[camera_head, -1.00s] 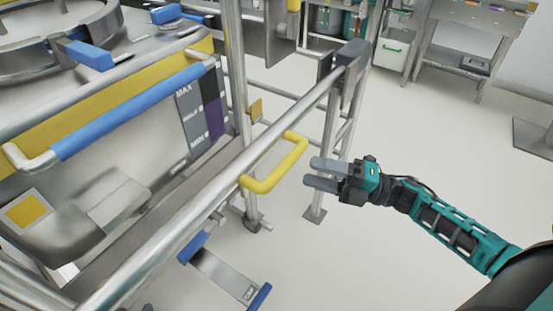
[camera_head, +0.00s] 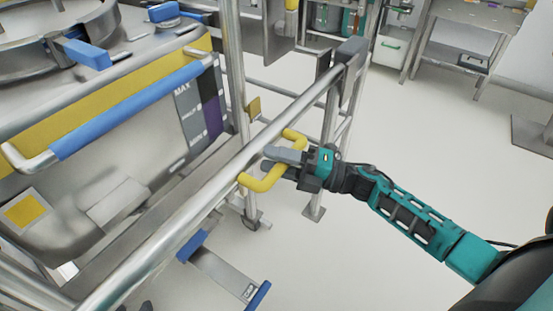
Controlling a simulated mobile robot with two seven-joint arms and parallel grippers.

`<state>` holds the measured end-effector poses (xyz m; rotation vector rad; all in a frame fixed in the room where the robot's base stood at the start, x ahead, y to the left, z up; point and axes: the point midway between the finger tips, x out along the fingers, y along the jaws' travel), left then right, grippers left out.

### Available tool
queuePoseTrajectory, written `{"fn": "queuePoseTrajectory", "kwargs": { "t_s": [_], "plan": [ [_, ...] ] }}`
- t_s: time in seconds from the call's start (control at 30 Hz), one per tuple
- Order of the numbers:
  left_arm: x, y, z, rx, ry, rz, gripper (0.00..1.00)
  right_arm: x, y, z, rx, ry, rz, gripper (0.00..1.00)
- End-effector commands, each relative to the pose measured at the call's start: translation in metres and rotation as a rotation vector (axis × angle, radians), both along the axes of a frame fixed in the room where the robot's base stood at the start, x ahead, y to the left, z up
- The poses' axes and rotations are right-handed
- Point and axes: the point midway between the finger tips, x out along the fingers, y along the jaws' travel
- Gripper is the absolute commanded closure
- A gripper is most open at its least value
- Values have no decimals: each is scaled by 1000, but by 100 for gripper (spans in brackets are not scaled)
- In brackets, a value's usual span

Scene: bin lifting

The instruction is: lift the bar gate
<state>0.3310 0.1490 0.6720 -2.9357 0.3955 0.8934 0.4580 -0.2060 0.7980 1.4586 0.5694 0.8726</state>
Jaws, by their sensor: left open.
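The bar gate (camera_head: 208,190) is a long silver rail running from the lower left to a grey end block at the upper right. A yellow U-shaped handle (camera_head: 262,184) sticks out from its right side. My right gripper (camera_head: 264,159) is at this handle, its two grey fingers reaching across the handle's outer bar. Whether they press on it is not clear. My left gripper (camera_head: 132,306) shows only as two small dark fingertips at the bottom edge, apart from each other, near the rail's lower end.
A large metal bin with a blue bar handle (camera_head: 130,110) stands behind the rail at left. An upright post (camera_head: 234,70) rises beside it. A blue-ended pedal (camera_head: 222,272) lies low below the rail. The floor at right is open, with benches at the back.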

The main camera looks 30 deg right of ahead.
Motion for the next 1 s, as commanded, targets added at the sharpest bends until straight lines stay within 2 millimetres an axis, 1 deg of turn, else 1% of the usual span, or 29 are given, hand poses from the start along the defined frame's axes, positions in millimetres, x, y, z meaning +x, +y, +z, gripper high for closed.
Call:
{"fn": "queuePoseTrajectory", "kwargs": {
  "t_s": [0.03,0.07,0.3,0.4,0.77,0.87,0.97,1.0],
  "plan": [
    [1,0,0,0,-1,0,57,0,0,0,0,0,0,66],
    [1,0,0,-1,-2,0,57,0,0,0,0,0,0,69],
    [1,0,0,0,-2,1,57,0,0,0,0,0,0,92],
    [1,0,0,0,-2,1,57,0,0,0,0,0,0,100],
    [0,-1,1,-3,0,2,57,0,0,2,1,2,-1,100],
    [-1,-1,6,-4,2,3,57,1,-1,8,11,7,-1,100],
    [-1,-1,15,-3,3,3,57,3,-1,22,33,17,0,100],
    [-1,-1,20,-3,3,3,57,4,-1,29,46,24,0,100]
  ]
}}
